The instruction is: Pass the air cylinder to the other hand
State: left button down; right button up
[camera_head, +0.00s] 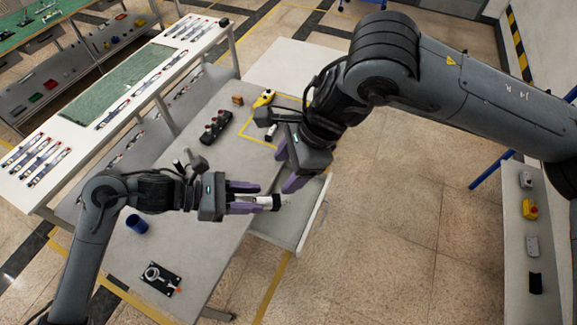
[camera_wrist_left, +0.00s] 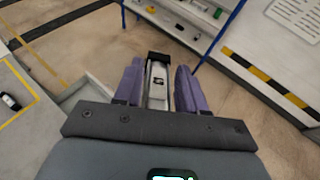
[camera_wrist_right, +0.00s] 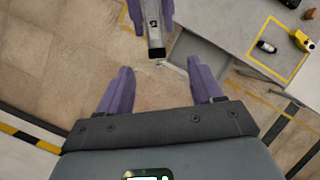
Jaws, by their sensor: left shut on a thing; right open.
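The air cylinder (camera_head: 270,202) is a short silver-white body with a black end cap. My left gripper (camera_head: 254,198) is shut on it, with purple fingers on either side, above the edge of the grey table. In the left wrist view the cylinder (camera_wrist_left: 157,82) lies lengthwise between the fingers, its black end outward. My right gripper (camera_head: 284,168) is open and empty just above and beyond the cylinder's free end. In the right wrist view the cylinder (camera_wrist_right: 153,30) points toward the gap between my open right fingers (camera_wrist_right: 160,75), apart from them.
The grey table (camera_head: 215,240) holds a black block with red knobs (camera_head: 215,127), a blue cup (camera_head: 137,224) and a black plate with a ring (camera_head: 160,278). A yellow item (camera_head: 264,98) and a small cylindrical part (camera_head: 271,132) lie by a yellow-taped rectangle.

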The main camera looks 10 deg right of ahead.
aim_at(268, 198)
jog(key=x, duration=1.2)
jog(key=shift+s+d+f, duration=0.1)
jog(key=shift+s+f, duration=0.1)
jog(key=shift+f, duration=0.25)
jog(key=c, duration=1.1)
pick_arm(q)
jog(key=c, duration=0.6)
grip_release()
pick_arm(e)
jog(key=shift+r, duration=0.1)
grip_shut()
pick_arm(q)
jog(key=shift+o, duration=0.2)
